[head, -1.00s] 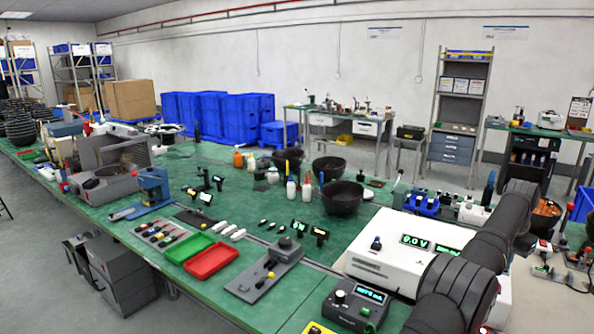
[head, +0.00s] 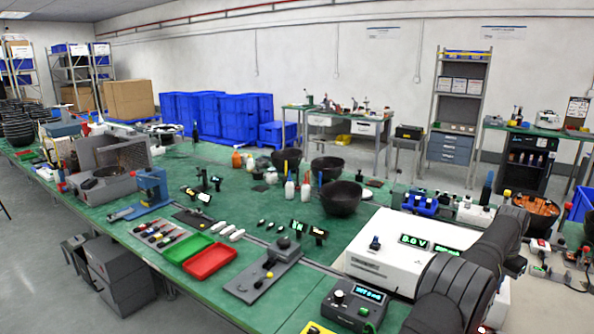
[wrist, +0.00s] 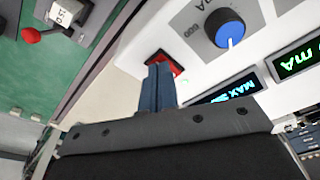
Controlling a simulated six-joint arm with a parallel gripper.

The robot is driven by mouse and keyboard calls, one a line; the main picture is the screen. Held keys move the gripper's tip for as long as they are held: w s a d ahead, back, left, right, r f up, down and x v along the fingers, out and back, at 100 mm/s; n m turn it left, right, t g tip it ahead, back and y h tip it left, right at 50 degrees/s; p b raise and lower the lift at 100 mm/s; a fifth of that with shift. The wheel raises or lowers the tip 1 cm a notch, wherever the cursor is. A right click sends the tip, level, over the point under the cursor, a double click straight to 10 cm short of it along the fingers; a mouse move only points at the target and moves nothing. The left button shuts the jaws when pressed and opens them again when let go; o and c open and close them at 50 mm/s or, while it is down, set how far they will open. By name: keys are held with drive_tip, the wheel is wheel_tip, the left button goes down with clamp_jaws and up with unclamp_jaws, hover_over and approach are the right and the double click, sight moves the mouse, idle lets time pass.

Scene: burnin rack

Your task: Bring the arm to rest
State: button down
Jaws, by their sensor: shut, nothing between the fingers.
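My gripper (wrist: 159,72) shows in the wrist view with its two blue-grey fingers together and nothing between them. The fingertips are in front of a red rocker switch (wrist: 165,62) on the white instrument's panel; I cannot tell whether they touch it. A blue knob (wrist: 230,29) and lit displays (wrist: 298,58) are to the right. In the head view my dark arm runs along the right side, over part of the white instrument (head: 370,265). My gripper is hidden there.
A small dark meter (head: 354,304) stands in front of the white instrument. A grey fixture (head: 248,290), red tray (head: 210,262) and green tray (head: 187,248) lie to the left. Black bowls (head: 341,198) and bottles stand behind.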

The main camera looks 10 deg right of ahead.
wheel_tip(320, 180, up, 7)
drive_tip(key=shift+f, duration=0.15)
wheel_tip(320, 180, down, 7)
drive_tip(key=shift+r, duration=0.15)
wheel_tip(320, 180, up, 8)
drive_tip(key=w+a+r+m+h, duration=0.1)
drive_tip(key=w+a+r, duration=0.1)
drive_tip(key=a, duration=0.3)
drive_tip(key=w+a+r+m+g+h, duration=0.1)
drive_tip(key=w+a+r, duration=0.2)
drive_tip(key=w+a, duration=0.2)
drive_tip(key=shift+m+h, duration=0.4)
drive_tip(key=shift+r, duration=0.1)
idle(0.3)
